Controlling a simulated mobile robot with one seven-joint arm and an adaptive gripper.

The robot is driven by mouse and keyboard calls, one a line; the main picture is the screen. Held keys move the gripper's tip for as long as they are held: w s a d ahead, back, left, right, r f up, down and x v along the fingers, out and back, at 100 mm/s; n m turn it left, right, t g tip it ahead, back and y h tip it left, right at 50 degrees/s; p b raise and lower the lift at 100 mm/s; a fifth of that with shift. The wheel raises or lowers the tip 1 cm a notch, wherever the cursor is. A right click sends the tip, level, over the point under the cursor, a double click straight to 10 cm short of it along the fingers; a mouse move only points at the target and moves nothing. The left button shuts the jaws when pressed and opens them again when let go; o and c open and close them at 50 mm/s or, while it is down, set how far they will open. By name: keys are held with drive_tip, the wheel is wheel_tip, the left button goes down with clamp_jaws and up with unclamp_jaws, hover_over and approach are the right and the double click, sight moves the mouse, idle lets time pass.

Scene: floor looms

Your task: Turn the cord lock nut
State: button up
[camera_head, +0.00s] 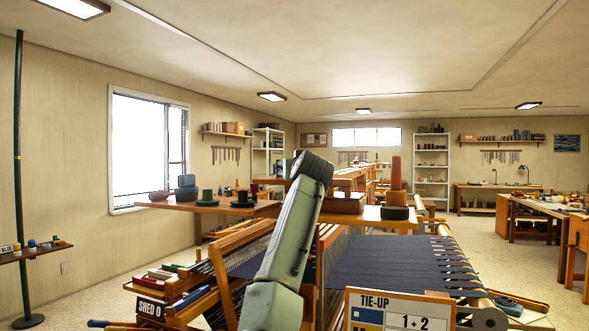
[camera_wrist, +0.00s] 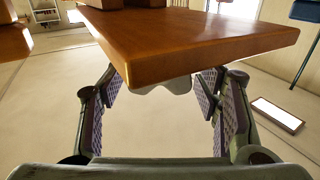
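I cannot make out a cord lock nut for certain in either view. My gripper (camera_wrist: 160,92) is open in the wrist view, its dark ridged pads wide apart with nothing gripped. A thick brown wooden board (camera_wrist: 195,62) lies across the upper part of that view, reaching over the gap between the fingers and hiding part of the fingertips. A pale scalloped shape (camera_wrist: 165,87) shows just under the board's near edge, between the fingers; I cannot tell what it is. In the head view my arm rises in front of the loom and my fingers are not visible.
The loom's dark cloth (camera_head: 395,264) stretches right of my arm. A tie-up sign (camera_head: 398,309) and a shed sign (camera_head: 150,308) stand in front. A wooden shelf (camera_head: 178,204) holds spools at left. A dark post (camera_head: 18,180) stands far left. Pale floor is open at right.

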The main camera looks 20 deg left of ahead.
drive_tip(key=c, duration=0.9)
drive_tip(key=shift+o, duration=0.2)
drive_tip(key=shift+m+h, duration=0.3)
drive_tip(key=shift+h, duration=0.1)
drive_tip(key=shift+m+t+h, duration=0.5)
drive_tip(key=shift+m+h, duration=0.6)
drive_tip(key=shift+h, duration=0.65)
drive_tip(key=shift+m+t+h, duration=0.5)
drive_tip(key=shift+m+h, duration=0.6)
drive_tip(key=shift+h, duration=0.65)
drive_tip(key=shift+m+h, duration=0.6)
drive_tip(key=shift+h, duration=0.2)
drive_tip(key=o, duration=1.2)
drive_tip(key=shift+c, duration=0.2)
drive_tip(key=shift+s+a, duration=0.1)
drive_tip(key=shift+s, duration=0.05)
